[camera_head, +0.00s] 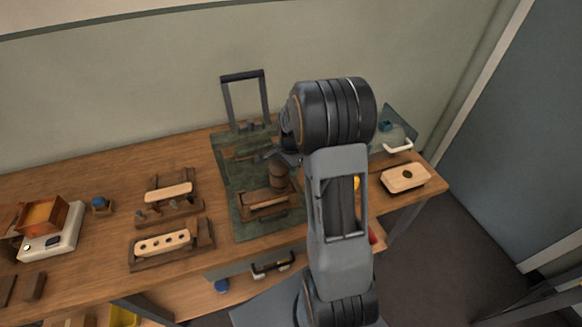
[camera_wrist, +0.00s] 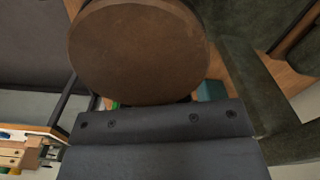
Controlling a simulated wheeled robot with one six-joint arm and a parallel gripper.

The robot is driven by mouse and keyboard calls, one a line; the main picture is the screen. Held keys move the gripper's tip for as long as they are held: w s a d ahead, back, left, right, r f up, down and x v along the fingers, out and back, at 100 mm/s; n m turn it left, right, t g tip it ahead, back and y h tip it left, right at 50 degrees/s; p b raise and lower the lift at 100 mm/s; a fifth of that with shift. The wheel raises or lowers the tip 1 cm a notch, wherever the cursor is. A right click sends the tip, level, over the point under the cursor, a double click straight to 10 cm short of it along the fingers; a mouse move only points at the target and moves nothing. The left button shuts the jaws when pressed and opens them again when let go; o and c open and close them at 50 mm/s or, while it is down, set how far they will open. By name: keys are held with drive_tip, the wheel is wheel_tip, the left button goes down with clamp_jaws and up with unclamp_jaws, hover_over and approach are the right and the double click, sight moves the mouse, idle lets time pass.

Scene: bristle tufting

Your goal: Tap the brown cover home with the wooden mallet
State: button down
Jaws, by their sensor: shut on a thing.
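My gripper (camera_head: 284,157) is shut on the wooden mallet, above the dark green mat (camera_head: 241,223). The mallet's brown barrel-shaped head (camera_head: 279,176) hangs just over a small wooden work in a brown holder (camera_head: 264,212). Whether the head touches it I cannot tell. The brown cover seems to be the brown top piece (camera_head: 257,198) there, partly hidden by the mallet. In the wrist view, the mallet head's round brown end (camera_wrist: 138,50) fills the upper middle, right beside my dark gripper (camera_wrist: 158,122). The handle is mostly hidden.
A dark upright frame (camera_head: 244,96) stands at the mat's back. Left of the mat are a drilled wooden block (camera_head: 163,243) in a tray and another pale block (camera_head: 168,192). A white scale (camera_head: 50,240) stands far left. A pale brush block (camera_head: 405,178) lies at right.

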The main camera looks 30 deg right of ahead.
wheel_tip(320, 180, down, 3)
drive_tip(key=shift+r+b, duration=0.2)
drive_tip(key=shift+b, duration=0.55)
drive_tip(key=shift+r, duration=0.15)
drive_tip(key=shift+r+p, duration=1.7)
drive_tip(key=shift+r, duration=0.5)
drive_tip(key=shift+r+p, duration=1.4)
drive_tip(key=shift+r, duration=0.6)
